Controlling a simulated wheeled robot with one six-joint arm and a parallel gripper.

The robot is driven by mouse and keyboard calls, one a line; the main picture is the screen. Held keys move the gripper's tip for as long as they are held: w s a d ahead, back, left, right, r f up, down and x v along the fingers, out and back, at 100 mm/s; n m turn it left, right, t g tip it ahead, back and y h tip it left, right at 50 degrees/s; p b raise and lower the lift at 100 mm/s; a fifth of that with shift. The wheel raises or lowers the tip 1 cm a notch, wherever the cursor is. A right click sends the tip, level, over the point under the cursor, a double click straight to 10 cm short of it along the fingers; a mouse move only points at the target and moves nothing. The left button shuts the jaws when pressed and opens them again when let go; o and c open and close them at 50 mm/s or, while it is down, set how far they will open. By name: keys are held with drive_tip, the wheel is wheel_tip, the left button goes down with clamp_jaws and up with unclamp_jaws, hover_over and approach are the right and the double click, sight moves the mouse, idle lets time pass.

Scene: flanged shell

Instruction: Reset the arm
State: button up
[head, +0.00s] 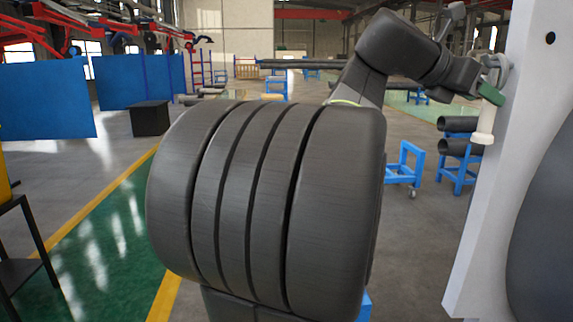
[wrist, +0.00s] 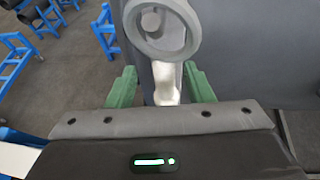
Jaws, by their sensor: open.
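My arm reaches from behind the large ribbed dark section toward the right in the head view. My gripper (head: 490,93) is at its far end, close to the pale flange of the shell (head: 483,220). In the wrist view my gripper (wrist: 161,85) has its two green fingers spread apart. A pale handle with a grey ring (wrist: 162,52) at its top lies between the fingers, with gaps on both sides. The handle also shows in the head view (head: 485,128), hanging beside the flange. Whether a finger touches it is hard to tell.
The flange fills the right edge of the head view, close to my gripper. Blue stands (head: 459,168) with dark pipes are behind it. A black box (head: 150,118) and blue panels (head: 45,100) are at left. Open floor lies between them.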

drive_tip(key=a, duration=0.9)
drive_tip(key=shift+s+r, duration=0.3)
drive_tip(key=shift+s, duration=0.1)
